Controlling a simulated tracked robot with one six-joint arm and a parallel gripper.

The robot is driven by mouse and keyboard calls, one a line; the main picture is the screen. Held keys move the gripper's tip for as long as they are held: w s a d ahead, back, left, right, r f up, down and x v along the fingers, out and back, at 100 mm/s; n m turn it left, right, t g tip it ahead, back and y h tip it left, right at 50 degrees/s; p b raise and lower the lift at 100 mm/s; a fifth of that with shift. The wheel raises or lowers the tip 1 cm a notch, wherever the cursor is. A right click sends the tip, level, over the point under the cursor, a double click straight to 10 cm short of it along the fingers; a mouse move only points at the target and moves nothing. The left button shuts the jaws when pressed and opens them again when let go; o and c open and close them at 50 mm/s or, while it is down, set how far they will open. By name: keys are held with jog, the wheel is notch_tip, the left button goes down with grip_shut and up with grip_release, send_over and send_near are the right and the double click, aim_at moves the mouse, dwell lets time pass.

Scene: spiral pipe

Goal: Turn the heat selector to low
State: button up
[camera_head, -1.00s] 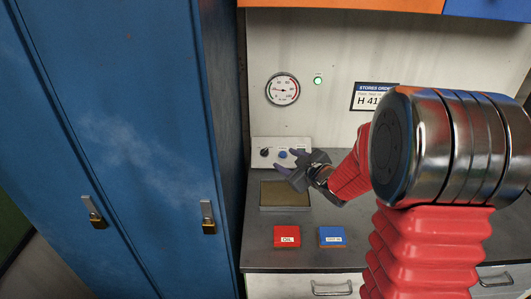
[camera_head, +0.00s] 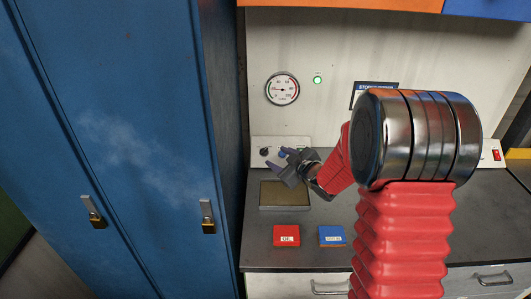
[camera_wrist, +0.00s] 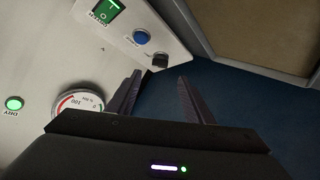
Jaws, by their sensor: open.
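The control panel (camera_head: 258,144) is a pale box on the back of the counter, against the wall. Its dark knob (camera_head: 264,152) is at the left, likely the heat selector; the same black knob (camera_wrist: 160,60) shows in the wrist view beside a blue button (camera_wrist: 141,38). My gripper (camera_head: 278,163) is open and empty, in front of the panel, slightly right of and below the knob. In the wrist view my gripper (camera_wrist: 160,80) has its fingers apart, with the knob showing just beyond the gap between the tips. The knob's setting marks are too small to read.
A round gauge (camera_head: 283,89) and a lit green lamp (camera_head: 318,80) are on the wall above. A shallow tray (camera_head: 285,207), a red box (camera_head: 287,236) and a blue box (camera_head: 332,236) are on the counter. A tall blue locker (camera_head: 130,130) stands close on the left.

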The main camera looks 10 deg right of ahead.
aim_at(265, 151)
jog(key=x, duration=0.9)
jog(key=shift+w+a, duration=0.1)
jog(key=shift+w, duration=0.2)
jog(key=shift+c, duration=0.5)
jog(key=c, duration=0.9)
jog(key=shift+c, duration=0.2)
